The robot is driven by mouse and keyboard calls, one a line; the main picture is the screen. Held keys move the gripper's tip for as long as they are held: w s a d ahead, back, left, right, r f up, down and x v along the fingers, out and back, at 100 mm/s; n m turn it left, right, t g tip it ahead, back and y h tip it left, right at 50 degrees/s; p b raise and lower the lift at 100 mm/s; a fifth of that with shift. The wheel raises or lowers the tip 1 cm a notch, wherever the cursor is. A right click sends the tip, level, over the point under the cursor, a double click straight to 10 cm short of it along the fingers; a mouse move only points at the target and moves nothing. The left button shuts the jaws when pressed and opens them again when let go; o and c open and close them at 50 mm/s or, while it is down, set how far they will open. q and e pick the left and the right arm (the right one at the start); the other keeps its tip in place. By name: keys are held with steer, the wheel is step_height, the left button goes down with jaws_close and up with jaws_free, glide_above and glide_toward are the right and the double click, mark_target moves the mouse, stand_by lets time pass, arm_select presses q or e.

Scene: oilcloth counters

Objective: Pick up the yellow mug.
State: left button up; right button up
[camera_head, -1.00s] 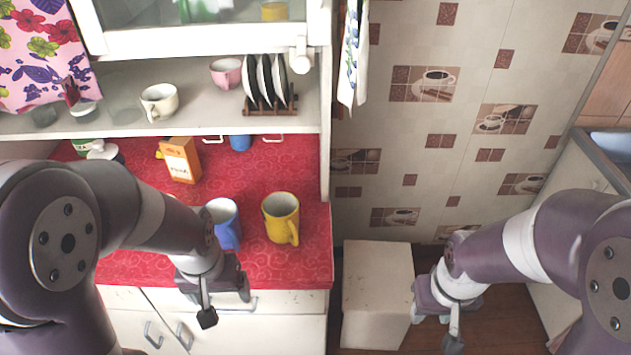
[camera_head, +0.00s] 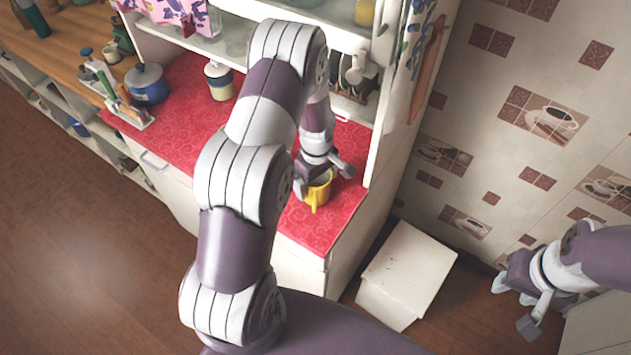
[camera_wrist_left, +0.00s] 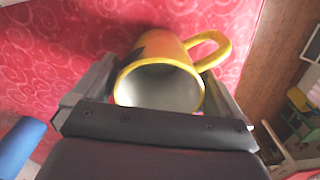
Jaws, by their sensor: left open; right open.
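The yellow mug (camera_head: 318,197) stands on the red oilcloth near the counter's front right end, partly covered by my left gripper (camera_head: 322,178). In the left wrist view the yellow mug (camera_wrist_left: 151,50) shows its pale inside, with its handle toward the upper right. My left gripper (camera_wrist_left: 160,72) is open there, one finger on each side of the mug's body; whether either finger touches it I cannot tell. My right gripper (camera_head: 515,303) is open and empty at the far right, away from the counter.
A blue mug (camera_wrist_left: 17,147) stands close by at the lower left of the left wrist view; my arm hides it in the head view. A blue pot (camera_head: 147,86) and a jar (camera_head: 219,82) stand farther left. A plate rack (camera_head: 357,82) sits on the shelf behind. A white box (camera_head: 408,268) stands right of the counter.

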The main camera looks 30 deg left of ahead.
arm_select(q)
steer(key=shift+w+d+f, duration=0.1)
steer(key=shift+d+f, duration=0.05)
steer(key=shift+f, duration=0.3)
steer(key=c, duration=0.9)
steer(key=shift+c, duration=0.8)
steer(key=shift+r, duration=0.15)
